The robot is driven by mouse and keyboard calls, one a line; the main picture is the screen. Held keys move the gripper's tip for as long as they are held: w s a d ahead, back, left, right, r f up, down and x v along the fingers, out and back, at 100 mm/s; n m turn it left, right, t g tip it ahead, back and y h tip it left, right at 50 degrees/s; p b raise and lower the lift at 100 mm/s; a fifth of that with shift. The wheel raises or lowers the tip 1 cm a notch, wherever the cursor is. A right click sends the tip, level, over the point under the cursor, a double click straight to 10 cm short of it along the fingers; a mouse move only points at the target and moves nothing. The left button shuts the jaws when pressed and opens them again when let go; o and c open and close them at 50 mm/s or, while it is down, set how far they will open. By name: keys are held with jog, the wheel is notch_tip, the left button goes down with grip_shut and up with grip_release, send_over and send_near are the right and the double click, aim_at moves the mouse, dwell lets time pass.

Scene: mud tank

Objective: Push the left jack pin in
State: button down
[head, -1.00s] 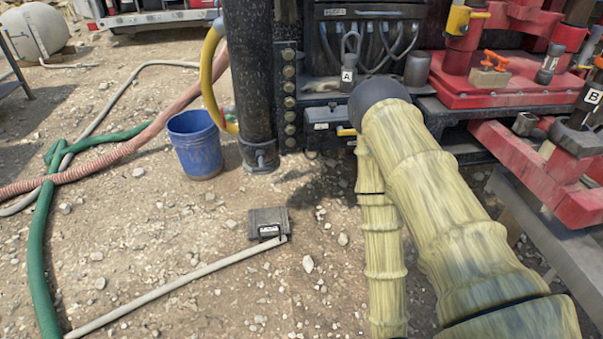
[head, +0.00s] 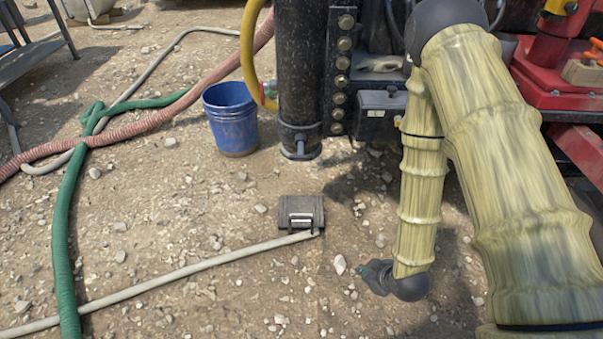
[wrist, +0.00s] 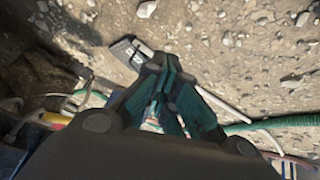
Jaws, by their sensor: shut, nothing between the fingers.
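The black jack column (head: 301,65) stands upright left of my arm in the head view. A grey fitting (head: 300,143) crosses its lower end near the ground; I cannot tell whether it is the left jack pin. A grey block with a metal handle (head: 301,212) lies on the ground in front of the column. My gripper (head: 370,273) hangs low over the gravel, to the right of and nearer than the block, touching nothing visible. In the wrist view its dark green fingers (wrist: 156,72) are shut and empty, with the grey block (wrist: 127,52) beyond them.
A blue bucket (head: 231,122) stands left of the column. A yellow hose (head: 250,50) runs down beside it. Green (head: 62,240), pink (head: 130,135) and pale (head: 180,274) hoses cross the gravel. Red machinery (head: 545,75) stands at right behind my arm.

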aim_at(291, 158)
jog(key=w+a+r+n+t+y+b, duration=0.2)
jog(key=w+a+r+n+b, duration=0.15)
jog(key=w, duration=0.35)
jog(key=w+a+r+n+t+y+b, duration=0.2)
jog(key=w+r+n, duration=0.2)
jog(key=w+n, duration=0.15)
jog(key=w+a+r+n+t+y+b, duration=0.1)
jog(key=w+a+r+n+y+b, duration=0.4)
jog(key=r+n, duration=0.45)
jog(key=shift+m, duration=0.85)
jog(key=w+a+b, duration=0.1)
jog(key=w+a, duration=0.1)
jog(key=w, duration=0.2)
jog(key=w+a+f+b, duration=0.1)
jog(key=w+a, duration=0.1)
jog(key=w, duration=0.1)
jog(key=w+a+b, duration=0.1)
jog(key=w+a, duration=0.2)
jog(key=w, duration=0.1)
jog(key=shift+w+a+f+b, duration=0.1)
jog(key=shift+w+f+b, duration=0.1)
jog(key=shift+w+b, duration=0.15)
